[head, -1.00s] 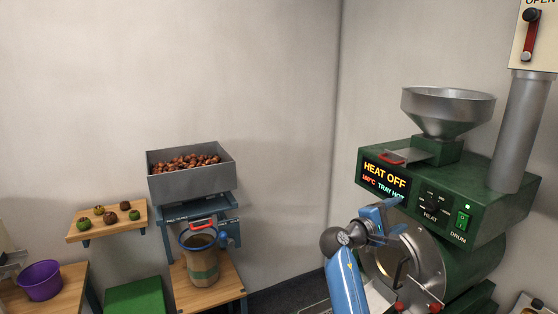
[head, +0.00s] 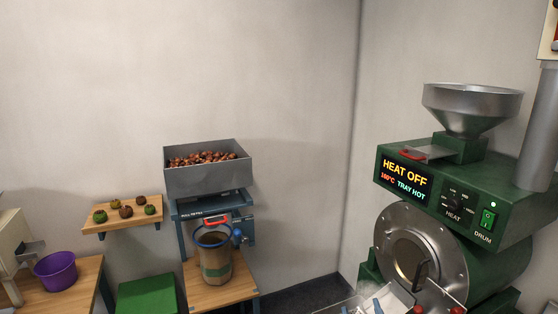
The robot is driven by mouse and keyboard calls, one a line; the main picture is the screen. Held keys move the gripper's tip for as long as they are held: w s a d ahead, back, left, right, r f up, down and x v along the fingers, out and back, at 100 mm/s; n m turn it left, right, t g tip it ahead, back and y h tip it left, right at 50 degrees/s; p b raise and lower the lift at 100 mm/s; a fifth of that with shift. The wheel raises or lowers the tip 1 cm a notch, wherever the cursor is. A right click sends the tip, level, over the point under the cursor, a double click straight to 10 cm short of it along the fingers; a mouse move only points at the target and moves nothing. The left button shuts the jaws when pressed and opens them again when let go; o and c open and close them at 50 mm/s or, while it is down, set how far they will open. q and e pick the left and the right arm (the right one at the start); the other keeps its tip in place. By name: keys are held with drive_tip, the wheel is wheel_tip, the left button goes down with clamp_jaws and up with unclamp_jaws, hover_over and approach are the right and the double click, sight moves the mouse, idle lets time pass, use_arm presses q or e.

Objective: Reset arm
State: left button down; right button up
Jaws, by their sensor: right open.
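My left gripper is not in view. The roaster's screen (head: 404,178) reads HEAT OFF and TRAY HOT, and its round silver door (head: 388,238) faces left.
A shelf (head: 128,226) holds several chestnuts, some green. A purple bowl (head: 55,272) and a green box (head: 147,297) are at lower left. A metal hopper (head: 472,108) tops the roaster.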

drive_tip(key=s+f+m+g+b, duration=0.1)
drive_tip(key=s+f+m, duration=0.1)
drive_tip(key=s+f, duration=0.3)
drive_tip(key=s+d+f+m+g+b, duration=0.1)
drive_tip(key=s+f, duration=0.4)
drive_tip(key=s, duration=0.8)
drive_tip(key=s+d+f+m+g+h+b, duration=0.1)
drive_tip(key=s+f+m+b, duration=0.1)
drive_tip(key=s+f, duration=0.3)
drive_tip(key=s+b, duration=0.1)
drive_tip(key=s, duration=0.3)
drive_tip(key=shift+d+f+m+g, duration=0.15)
drive_tip(key=shift+d+m+g, duration=0.15)
drive_tip(key=shift+m, duration=0.1)
drive_tip(key=shift+s, duration=0.1)
